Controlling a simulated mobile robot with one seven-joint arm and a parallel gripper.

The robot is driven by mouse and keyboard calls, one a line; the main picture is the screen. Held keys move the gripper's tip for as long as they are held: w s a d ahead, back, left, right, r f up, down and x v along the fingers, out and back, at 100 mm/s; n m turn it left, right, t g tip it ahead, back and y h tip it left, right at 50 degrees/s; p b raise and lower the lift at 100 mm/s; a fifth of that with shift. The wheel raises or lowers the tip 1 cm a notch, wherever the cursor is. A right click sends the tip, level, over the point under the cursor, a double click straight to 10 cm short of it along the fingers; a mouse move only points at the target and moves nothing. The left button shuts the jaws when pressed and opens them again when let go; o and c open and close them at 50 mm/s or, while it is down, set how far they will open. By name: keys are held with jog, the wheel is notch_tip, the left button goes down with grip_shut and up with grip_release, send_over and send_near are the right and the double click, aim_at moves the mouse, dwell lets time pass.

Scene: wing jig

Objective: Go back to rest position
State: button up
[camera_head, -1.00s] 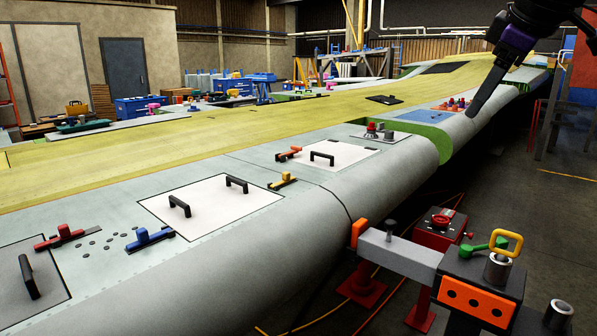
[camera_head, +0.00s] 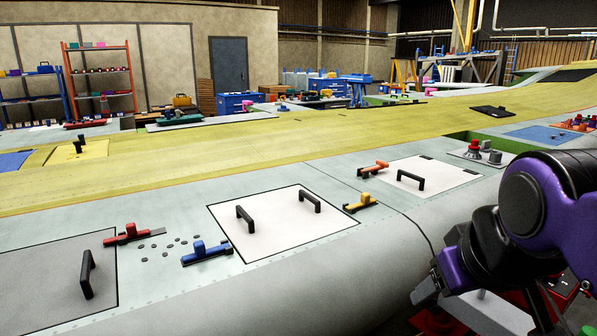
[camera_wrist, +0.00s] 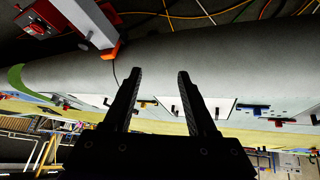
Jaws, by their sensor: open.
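My gripper (camera_wrist: 156,100) shows in the wrist view with its two dark fingers apart and nothing between them. Past the fingertips lies the grey rounded edge of the wing (camera_wrist: 200,52). In the head view, my purple and black arm is at the right, folded in front of the wing (camera_head: 330,260); the fingers cannot be made out there. The arm hides part of the wing's rounded edge and most of the red stand beside it.
White panels (camera_head: 283,222) with black handles lie on the wing. A blue clamp (camera_head: 207,252), a red clamp (camera_head: 132,234) and a yellow clamp (camera_head: 360,203) sit near them. Shelves (camera_head: 98,80) stand at the back left. The jig's orange-tipped arm (camera_wrist: 105,55) shows near my gripper in the wrist view.

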jog(key=s+a+f+m+g, duration=0.1)
jog(key=a+f, duration=0.3)
jog(key=f, duration=0.1)
jog(key=shift+a+f+m, duration=0.15)
jog(key=shift+m, duration=0.25)
